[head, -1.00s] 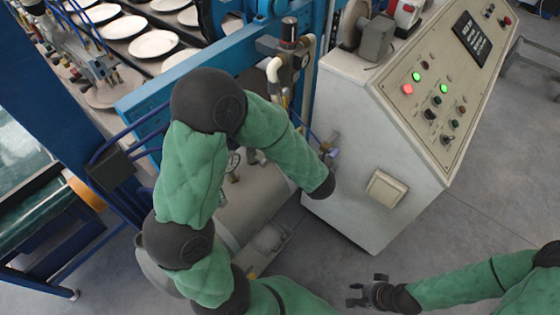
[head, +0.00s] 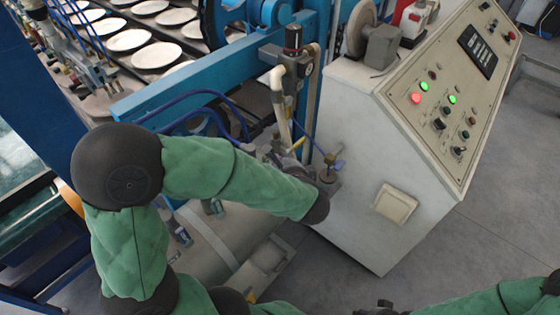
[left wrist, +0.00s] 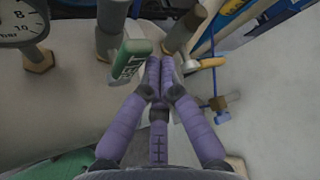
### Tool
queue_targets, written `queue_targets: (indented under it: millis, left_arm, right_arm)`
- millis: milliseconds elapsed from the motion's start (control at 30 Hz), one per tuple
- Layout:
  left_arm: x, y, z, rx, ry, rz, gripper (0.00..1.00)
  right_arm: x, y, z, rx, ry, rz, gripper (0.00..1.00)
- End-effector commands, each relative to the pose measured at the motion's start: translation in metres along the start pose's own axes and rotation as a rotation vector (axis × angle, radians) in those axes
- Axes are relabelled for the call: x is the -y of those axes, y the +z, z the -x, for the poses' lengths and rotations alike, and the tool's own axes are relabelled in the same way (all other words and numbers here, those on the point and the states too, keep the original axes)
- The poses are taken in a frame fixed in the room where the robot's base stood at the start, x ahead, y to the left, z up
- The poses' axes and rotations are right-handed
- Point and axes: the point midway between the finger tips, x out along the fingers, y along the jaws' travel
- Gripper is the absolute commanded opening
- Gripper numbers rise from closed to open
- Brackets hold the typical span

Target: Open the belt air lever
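A green lever handle (left wrist: 131,60) with white lettering, only partly readable, is in the left wrist view. It stands beside a grey pipe, just left of my left fingertips. My left gripper (left wrist: 160,68) has its purple fingers drawn together at the tips, with nothing clearly seen between them. I cannot tell whether they touch the green handle. In the head view my left gripper (head: 284,158) is small and partly hidden by my forearm, near the pipework left of the control cabinet. My right gripper (head: 381,309) is mostly cut off at the bottom edge.
A yellow-orange handle (left wrist: 208,63) is just right of the left fingertips. A pressure gauge (left wrist: 20,20) is at upper left. The control cabinet (head: 355,170) stands close on the right; a tank (head: 205,245) lies below.

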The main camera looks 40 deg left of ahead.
Motion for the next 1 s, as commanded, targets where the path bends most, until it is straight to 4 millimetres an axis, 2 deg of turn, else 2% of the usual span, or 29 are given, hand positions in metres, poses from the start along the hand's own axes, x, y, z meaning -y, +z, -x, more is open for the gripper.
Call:
queue_targets:
  millis: [1000]
  left_arm:
    - [-0.0053, 0.0066, 0.0047, 0.004, 0.005, -0.001, 0.0]
  right_arm:
    - [-0.0011, 0.0, -0.0031, 0.0, 0.0, 0.0, 0.38]
